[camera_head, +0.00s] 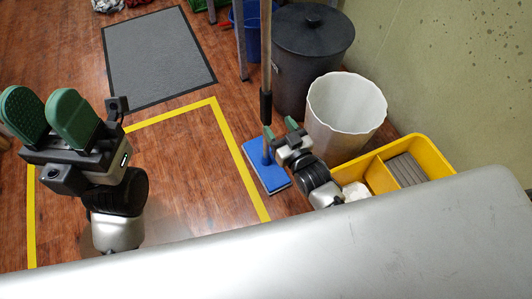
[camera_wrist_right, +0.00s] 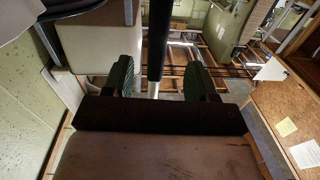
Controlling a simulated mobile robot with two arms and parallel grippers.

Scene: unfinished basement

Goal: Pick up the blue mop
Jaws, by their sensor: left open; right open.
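The blue mop stands upright on the floor, with its flat blue head (camera_head: 262,178) beside the yellow tape and its pole, with a black sleeve (camera_head: 265,105), rising above. My right gripper (camera_head: 279,128) is open at the lower pole, above the mop head. In the right wrist view, the pole (camera_wrist_right: 158,45) shows in the gap between the two green fingers (camera_wrist_right: 160,75), with space on both sides. The mop head is not seen there. My left gripper (camera_head: 47,116) is open and empty, far to the left of the mop.
A white bin (camera_head: 345,108) and a black lidded bin (camera_head: 300,45) stand right of the mop. A yellow caddy (camera_head: 425,150) sits near the wall. A blue bucket (camera_head: 251,40) is behind. A grey mat (camera_head: 155,55) and clear wooden floor lie to the left.

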